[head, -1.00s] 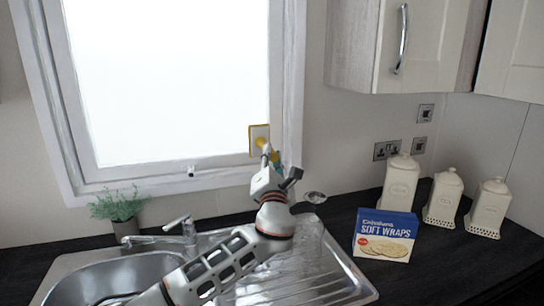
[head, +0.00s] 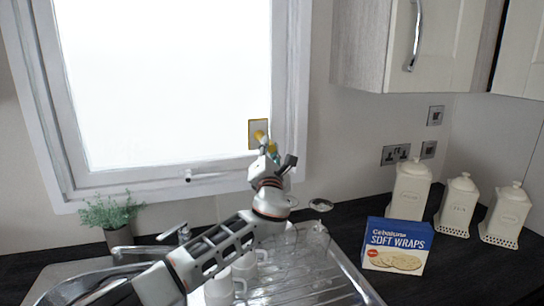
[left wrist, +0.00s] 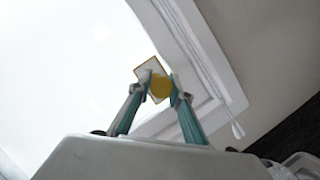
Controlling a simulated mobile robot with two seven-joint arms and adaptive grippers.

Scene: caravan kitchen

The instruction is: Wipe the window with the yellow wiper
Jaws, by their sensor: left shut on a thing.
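The yellow wiper (head: 257,132) has a pale pad with a yellow edge and a yellow knob. In the head view it is at the lower right corner of the window (head: 165,80), over the pane's edge and the frame. My left gripper (head: 266,149) is just below it, shut on the wiper. In the left wrist view the gripper's teal fingers (left wrist: 161,92) close on the wiper (left wrist: 157,78), in front of the bright pane (left wrist: 60,65). Whether the pad touches the glass, I cannot tell. My right gripper is not in view.
A sink with a tap (head: 150,248) lies below the window. White mugs (head: 219,287) and glasses (head: 312,242) stand on the drainer. A plant (head: 112,214) is at the left. A soft wraps box (head: 397,246) and canisters (head: 410,190) stand at the right, below a cupboard (head: 400,45).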

